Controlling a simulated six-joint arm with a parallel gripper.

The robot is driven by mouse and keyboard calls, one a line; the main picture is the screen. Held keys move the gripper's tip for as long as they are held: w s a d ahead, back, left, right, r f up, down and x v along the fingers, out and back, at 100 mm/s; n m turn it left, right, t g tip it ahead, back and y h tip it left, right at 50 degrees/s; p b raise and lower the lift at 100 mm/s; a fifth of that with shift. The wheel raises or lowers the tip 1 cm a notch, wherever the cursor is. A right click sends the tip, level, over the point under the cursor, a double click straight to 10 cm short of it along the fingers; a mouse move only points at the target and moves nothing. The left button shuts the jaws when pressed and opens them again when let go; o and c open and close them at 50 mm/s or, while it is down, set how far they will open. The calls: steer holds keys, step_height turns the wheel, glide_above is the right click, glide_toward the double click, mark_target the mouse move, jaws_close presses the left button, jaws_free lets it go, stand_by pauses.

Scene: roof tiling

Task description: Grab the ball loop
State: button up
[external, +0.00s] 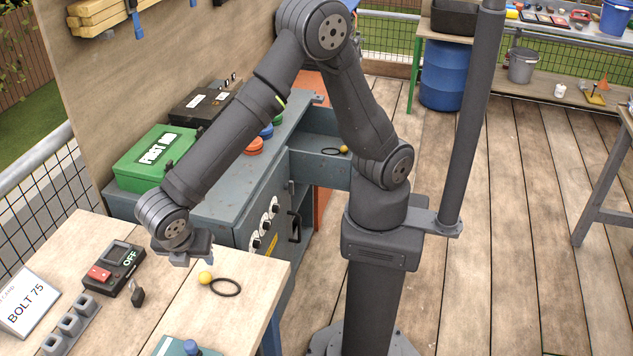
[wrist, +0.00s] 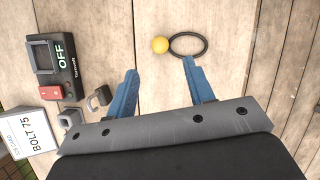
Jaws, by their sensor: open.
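The ball loop is a small yellow ball (external: 206,278) joined to a black ring (external: 226,287), lying on the wooden worktop near its right edge. In the wrist view the yellow ball (wrist: 160,45) sits ahead of the gap between my fingers, with the black ring (wrist: 204,47) to its right. My gripper (external: 195,259) is above the worktop, close behind the ball in the external view. Its two blue fingers (wrist: 160,80) are apart with nothing between them. The fingers do not touch the ball loop.
Left on the worktop are a box reading OFF (external: 114,268) with a red switch, a small dark padlock-like piece (external: 137,294), grey blocks (external: 69,325) and a BOLT 75 card (external: 27,300). Another yellow ball with a ring (external: 343,149) lies on the blue-grey cabinet's shelf.

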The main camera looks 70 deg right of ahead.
glide_above(204, 275)
steer(key=a, duration=0.2)
steer(key=f, duration=0.4)
steer(key=shift+s+d, duration=0.1)
steer(key=shift+s, duration=0.25)
steer(key=shift+a+x, duration=0.15)
steer(key=shift+x, duration=1.2)
steer(key=shift+a+x, duration=0.15)
steer(key=shift+x, duration=1.2)
steer(key=c, duration=1)
